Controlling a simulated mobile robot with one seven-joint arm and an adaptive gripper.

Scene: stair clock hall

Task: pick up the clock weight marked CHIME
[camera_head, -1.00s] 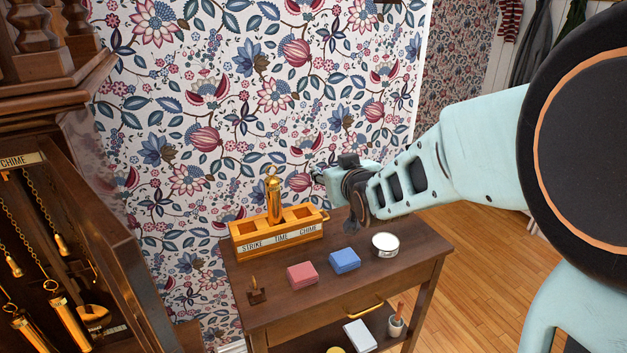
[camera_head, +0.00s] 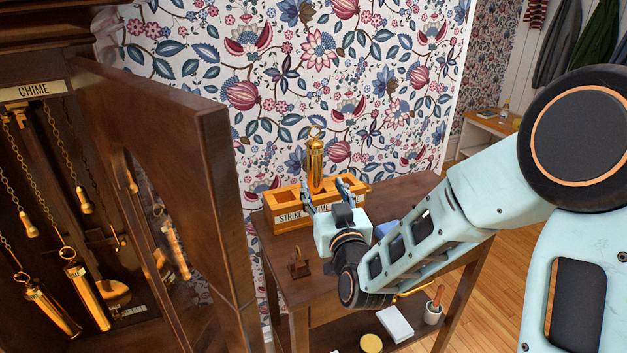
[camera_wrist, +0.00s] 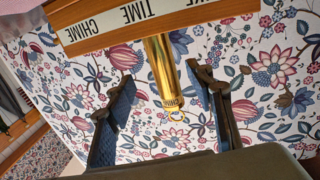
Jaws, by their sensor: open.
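A polished brass weight (camera_head: 316,163) with a ring on top stands upright in the wooden rack (camera_head: 284,222), apparently in its middle compartment. The rack's front strip reads STRIKE, TIME and CHIME. In the wrist view the weight (camera_wrist: 161,70) bears a small label near its ring end that seems to read CHIME. My gripper (camera_head: 326,190) is open and empty at the near side of the rack, fingers pointing toward the weight. In the wrist view the weight appears between the two fingers, apart from both. My gripper partly hides the rack's front.
The open clock door (camera_head: 165,150) stands left of the table (camera_head: 400,205). Inside the clock case, under a CHIME plate (camera_head: 34,90), brass weights (camera_head: 88,295) hang on chains.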

